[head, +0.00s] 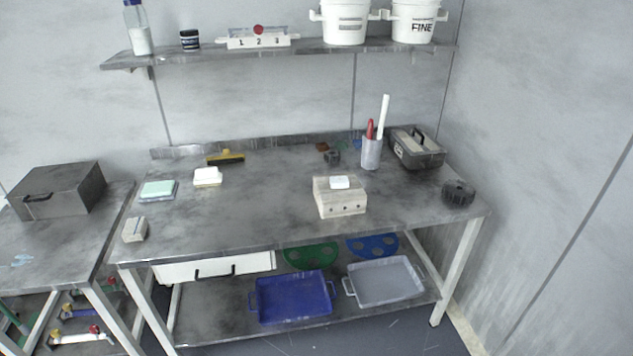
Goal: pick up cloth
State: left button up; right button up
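No item is clearly marked as the cloth. A pale green flat pad (158,190) lies on the left part of the metal workbench (255,205) and looks like a folded cloth or a pad on a grey base. A white folded-looking item (207,177) with a yellowish lower edge lies to its right. A small white piece (340,182) rests on top of a beige block (341,204) with dark holes in its front. I cannot tell which of these is the cloth. Neither of my grippers is in view.
A yellow-handled brush (225,157) lies at the back. A holder (371,154), dark toolbox (417,148) and dark knob-like part (458,193) stand at right; a small block (134,229) is at front left. The bench middle is clear. Blue (291,298) and grey (384,281) trays sit below.

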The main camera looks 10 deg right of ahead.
aim_at(136, 228)
jog(key=i+j+u, duration=0.1)
jog(key=i+u, duration=0.25)
jog(key=i, duration=0.6)
